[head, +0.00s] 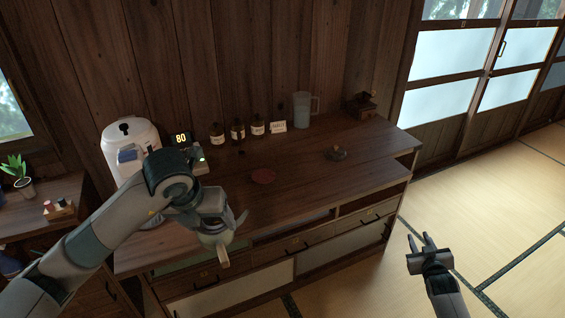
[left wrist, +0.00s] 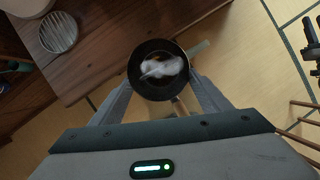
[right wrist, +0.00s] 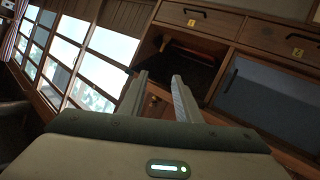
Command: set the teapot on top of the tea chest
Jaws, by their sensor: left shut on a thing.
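The teapot, a pale grey-green pot (head: 214,241) with a stubby tan handle or spout pointing down, hangs in my left gripper (head: 207,222). In the left wrist view its dark round open mouth (left wrist: 158,70) sits between the two fingers, shut on its sides. The tea chest, a dark wooden cabinet (head: 302,192) with drawers and sliding panels, stands against the wall. The teapot is in front of the chest's front edge, with tatami behind it in the left wrist view. My right gripper (head: 427,246) is open and empty, right of the chest; its fingers (right wrist: 160,97) are apart.
On the chest top are a white dispenser (head: 130,148), brown bottles (head: 237,130), a small card (head: 278,127), a clear jug (head: 302,108), a dark box (head: 359,104), a small dark round object (head: 335,153) and a reddish disc (head: 262,176). The front middle is clear.

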